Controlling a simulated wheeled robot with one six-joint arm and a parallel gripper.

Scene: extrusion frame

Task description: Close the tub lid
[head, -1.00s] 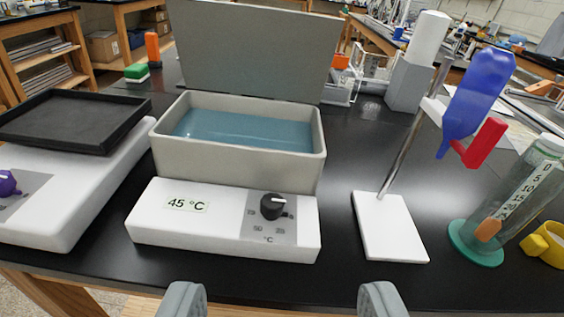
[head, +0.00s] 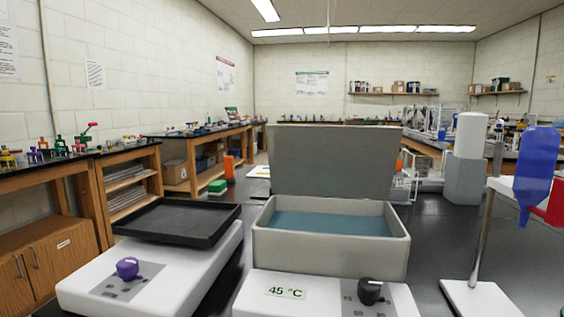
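The tub (head: 330,246) is a grey rectangular water bath with blue-green water (head: 330,222) inside. Its grey lid (head: 335,162) stands upright along the tub's back edge, so the tub is open. The tub sits on a white base with a 45 °C label (head: 286,291) and a black knob (head: 370,291). My gripper is not in this view now, so its fingers cannot be seen.
A white device with a purple knob (head: 127,268) and a black tray (head: 180,219) stands left of the tub. At right are a stand rod (head: 484,225), a blue funnel-shaped vessel (head: 537,172) and a white cylinder on a grey block (head: 465,178). Space above the tub is clear.

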